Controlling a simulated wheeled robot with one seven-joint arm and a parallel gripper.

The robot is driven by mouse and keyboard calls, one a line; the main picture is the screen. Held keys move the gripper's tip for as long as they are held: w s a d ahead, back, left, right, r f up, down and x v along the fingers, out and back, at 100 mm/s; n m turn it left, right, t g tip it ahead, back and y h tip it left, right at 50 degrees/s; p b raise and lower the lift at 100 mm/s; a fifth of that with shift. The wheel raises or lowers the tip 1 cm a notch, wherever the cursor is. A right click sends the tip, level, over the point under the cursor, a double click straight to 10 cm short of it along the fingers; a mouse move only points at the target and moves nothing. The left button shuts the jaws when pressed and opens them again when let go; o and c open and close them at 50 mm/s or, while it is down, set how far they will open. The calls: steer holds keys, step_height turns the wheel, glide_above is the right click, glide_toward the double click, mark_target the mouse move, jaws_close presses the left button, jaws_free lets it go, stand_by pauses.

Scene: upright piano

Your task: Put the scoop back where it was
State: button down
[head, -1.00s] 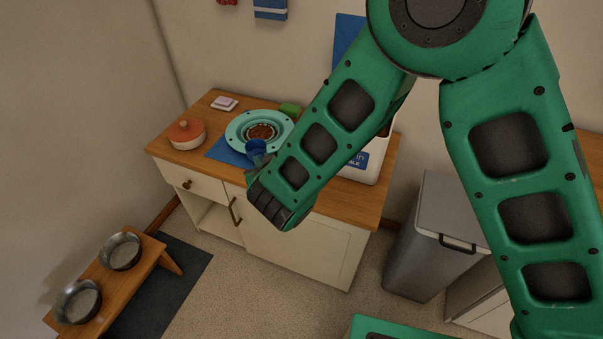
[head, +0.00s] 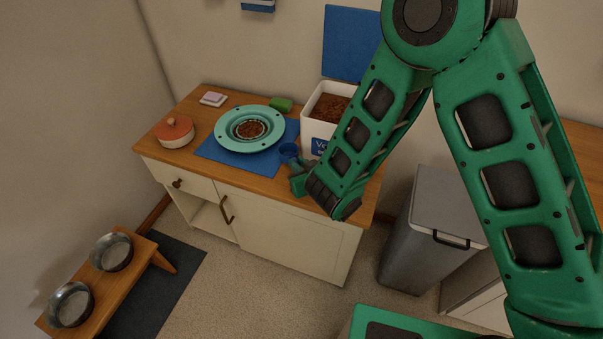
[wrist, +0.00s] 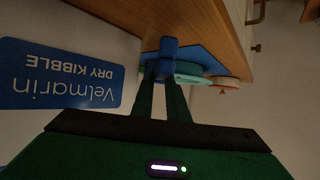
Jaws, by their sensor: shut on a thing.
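The blue scoop (head: 289,151) is held in my gripper (head: 296,164), beside the front left of the white kibble bin and near the right edge of the blue mat. In the wrist view the blue scoop (wrist: 168,48) sits between the fingertips (wrist: 167,72); its inside is hidden. The white bin (head: 312,107) stands open on the counter, with brown kibble (head: 330,108) inside. Its blue label (wrist: 60,75) fills the left of the wrist view, upside down. My forearm covers the bin's lower right.
A teal dish (head: 272,138) with kibble in its centre is on the blue mat (head: 215,153). A lidded orange pot (head: 175,132), a green sponge (head: 281,104) and a pink-white block (head: 213,99) are on the wooden counter (head: 195,100). A blue panel (head: 350,40) is behind the bin.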

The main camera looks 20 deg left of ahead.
steer(key=shift+f, duration=2)
steer(key=shift+f, duration=0.1)
steer(key=c, duration=1.7)
jaws_free()
steer(key=shift+c, duration=0.2)
steer(key=v, duration=0.9)
steer(key=shift+r, duration=0.2)
steer(key=shift+s+d, duration=0.4)
steer(key=shift+s, duration=0.15)
steer(key=shift+s+d+r, duration=0.35)
steer(key=shift+d+r, duration=0.05)
steer(key=shift+r, duration=0.2)
